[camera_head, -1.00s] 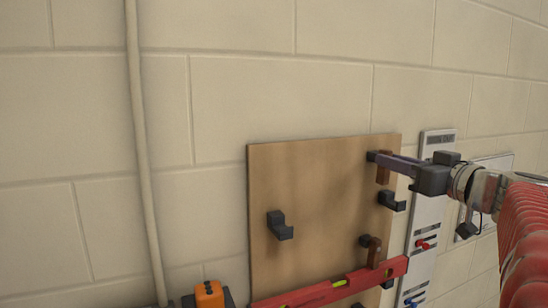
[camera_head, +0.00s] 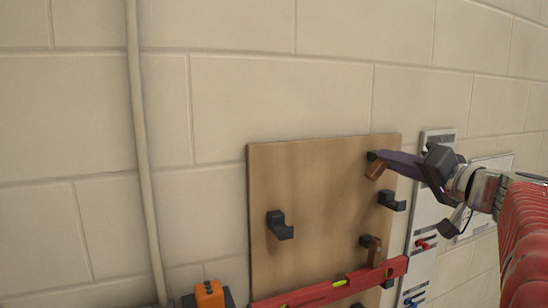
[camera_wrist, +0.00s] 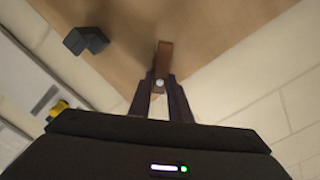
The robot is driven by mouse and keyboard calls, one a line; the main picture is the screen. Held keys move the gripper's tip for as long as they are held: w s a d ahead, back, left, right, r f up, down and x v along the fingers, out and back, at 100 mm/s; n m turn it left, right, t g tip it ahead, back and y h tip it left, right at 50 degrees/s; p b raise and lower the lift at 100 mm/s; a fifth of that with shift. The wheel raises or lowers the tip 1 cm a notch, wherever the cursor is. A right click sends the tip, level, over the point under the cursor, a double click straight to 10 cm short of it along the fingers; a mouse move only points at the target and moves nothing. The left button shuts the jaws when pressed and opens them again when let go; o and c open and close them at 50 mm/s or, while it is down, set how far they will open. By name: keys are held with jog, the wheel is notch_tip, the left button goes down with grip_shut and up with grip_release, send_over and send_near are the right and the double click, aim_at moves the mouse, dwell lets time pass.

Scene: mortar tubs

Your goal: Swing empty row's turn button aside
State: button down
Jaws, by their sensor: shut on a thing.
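The upper row's turn button (camera_head: 376,170), a brown wooden piece, is at the top right of the wooden board (camera_head: 320,200). It sits tilted, its lower end swung to the left. My gripper (camera_head: 381,156) is shut on it at its pivot end; the fingers partly hide it. In the wrist view the button (camera_wrist: 164,52) reaches out beyond my fingertips (camera_wrist: 159,84), with a pale round pivot head between them. The upper row's black hooks, left (camera_head: 280,226) and right (camera_head: 391,201), are empty. The right hook (camera_wrist: 86,41) also shows in the wrist view.
A red spirit level (camera_head: 330,290) lies across the lower row, with another brown turn button (camera_head: 373,249) upright above its right part. A grey panel (camera_head: 424,215) with red and blue handles is right of the board. An orange object (camera_head: 209,294) stands lower left.

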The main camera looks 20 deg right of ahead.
jog(key=shift+d+f+m, duration=0.1)
jog(key=shift+m, duration=2.05)
jog(key=shift+d+f+m, duration=0.1)
jog(key=shift+m, duration=2.05)
jog(key=c, duration=1.6)
grip_release()
jog(key=shift+a, duration=0.1)
jog(key=shift+c, duration=0.2)
jog(key=shift+s+r, duration=0.1)
jog(key=s, duration=1.3)
jog(key=shift+s, duration=0.3)
